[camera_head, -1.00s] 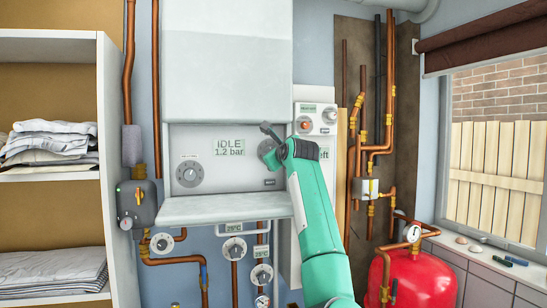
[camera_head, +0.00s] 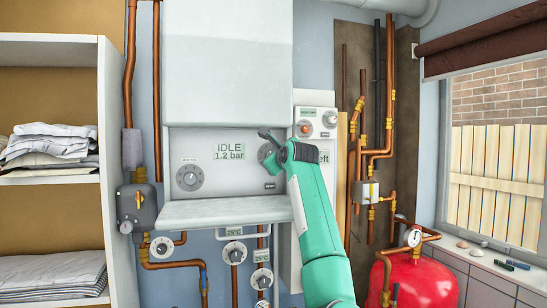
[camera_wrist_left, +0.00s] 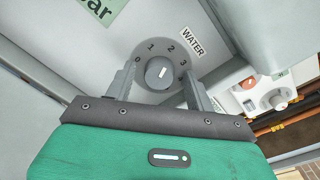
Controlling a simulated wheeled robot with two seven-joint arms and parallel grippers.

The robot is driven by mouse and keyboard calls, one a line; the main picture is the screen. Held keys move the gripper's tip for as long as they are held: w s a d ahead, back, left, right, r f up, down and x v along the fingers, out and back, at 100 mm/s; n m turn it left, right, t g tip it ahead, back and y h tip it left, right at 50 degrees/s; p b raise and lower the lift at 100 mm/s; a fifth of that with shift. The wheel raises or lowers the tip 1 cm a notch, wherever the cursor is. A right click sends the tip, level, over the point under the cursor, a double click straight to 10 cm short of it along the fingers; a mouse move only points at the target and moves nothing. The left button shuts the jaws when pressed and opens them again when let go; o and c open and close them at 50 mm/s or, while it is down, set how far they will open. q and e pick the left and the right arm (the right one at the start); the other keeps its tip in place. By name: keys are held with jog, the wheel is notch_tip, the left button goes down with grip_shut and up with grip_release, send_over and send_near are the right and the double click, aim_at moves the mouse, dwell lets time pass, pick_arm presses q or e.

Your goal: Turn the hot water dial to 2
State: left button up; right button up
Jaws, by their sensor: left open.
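In the head view the left gripper (camera_head: 268,144) is at the right part of the boiler's panel and partly hides the dial (camera_head: 265,153). My right gripper is out of view.
A display (camera_head: 229,151) reads IDLE, 1.2 bar, with another dial (camera_head: 189,178) to its left. A ledge (camera_head: 225,212) juts out below the panel. A white control box (camera_head: 316,122) stands to the right. Copper pipes and a red tank (camera_head: 425,280) are farther right.

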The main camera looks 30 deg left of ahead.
pick_arm(q)
jog(key=b+v, duration=0.6)
jog(key=v, duration=0.7)
jog(key=shift+s+d, duration=0.25)
jog(key=shift+d, duration=0.1)
